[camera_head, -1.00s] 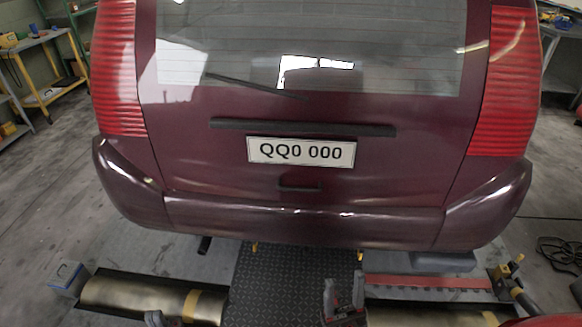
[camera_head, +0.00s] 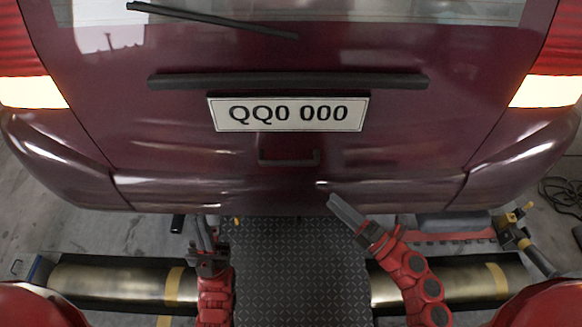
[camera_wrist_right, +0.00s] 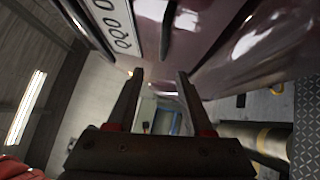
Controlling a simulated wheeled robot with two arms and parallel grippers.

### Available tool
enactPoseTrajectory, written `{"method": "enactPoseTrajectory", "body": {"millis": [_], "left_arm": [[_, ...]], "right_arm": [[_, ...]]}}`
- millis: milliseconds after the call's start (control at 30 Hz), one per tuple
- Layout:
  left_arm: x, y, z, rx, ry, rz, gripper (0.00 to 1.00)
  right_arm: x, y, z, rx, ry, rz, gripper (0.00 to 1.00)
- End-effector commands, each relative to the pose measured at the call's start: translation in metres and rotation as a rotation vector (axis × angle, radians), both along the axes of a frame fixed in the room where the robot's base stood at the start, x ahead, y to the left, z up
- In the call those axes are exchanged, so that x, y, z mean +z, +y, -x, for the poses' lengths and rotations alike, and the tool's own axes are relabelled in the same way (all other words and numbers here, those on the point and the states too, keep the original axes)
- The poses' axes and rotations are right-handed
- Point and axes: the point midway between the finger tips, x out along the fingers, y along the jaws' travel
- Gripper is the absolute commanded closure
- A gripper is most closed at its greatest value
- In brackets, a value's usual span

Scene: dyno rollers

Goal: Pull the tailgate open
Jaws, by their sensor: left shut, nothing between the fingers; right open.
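The closed dark red tailgate (camera_head: 400,140) fills the top of the head view. A dark handle (camera_head: 288,159) sits on it below the number plate (camera_head: 288,113). My right gripper (camera_head: 334,200) is below and right of the handle, in front of the bumper, and touches nothing that I can see. In the right wrist view this gripper (camera_wrist_right: 161,74) is open and empty, with the plate (camera_wrist_right: 120,25) and a dark bar, likely the handle (camera_wrist_right: 170,28), beyond its fingertips. My left gripper (camera_head: 206,222) is shut and empty, low and left of the handle.
The bumper (camera_head: 230,190) runs across under the tailgate. Below are metal rollers (camera_head: 120,280) on both sides of a dark tread-plate strip (camera_head: 285,270). A yellow-and-grey fitting (camera_head: 517,228) stands at the right.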

Motion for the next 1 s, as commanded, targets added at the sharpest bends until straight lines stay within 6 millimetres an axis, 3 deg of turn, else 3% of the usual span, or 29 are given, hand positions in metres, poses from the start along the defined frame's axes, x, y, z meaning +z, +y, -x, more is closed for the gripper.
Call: {"method": "enactPoseTrajectory", "body": {"millis": [167, 700, 1000], "left_arm": [[0.003, 0.000, 0.000, 0.000, -0.001, 0.000, 1.00], [0.016, 0.000, 0.000, 0.000, -0.001, 0.000, 1.00], [0.017, 0.000, 0.000, 0.000, -0.001, 0.000, 1.00]], "right_arm": [[0.000, 0.011, -0.017, -0.013, 0.000, 0.031, 0.49], [0.020, 0.098, -0.101, -0.012, -0.002, 0.023, 0.49], [0.021, 0.118, -0.120, -0.012, 0.001, 0.025, 0.49]]}}
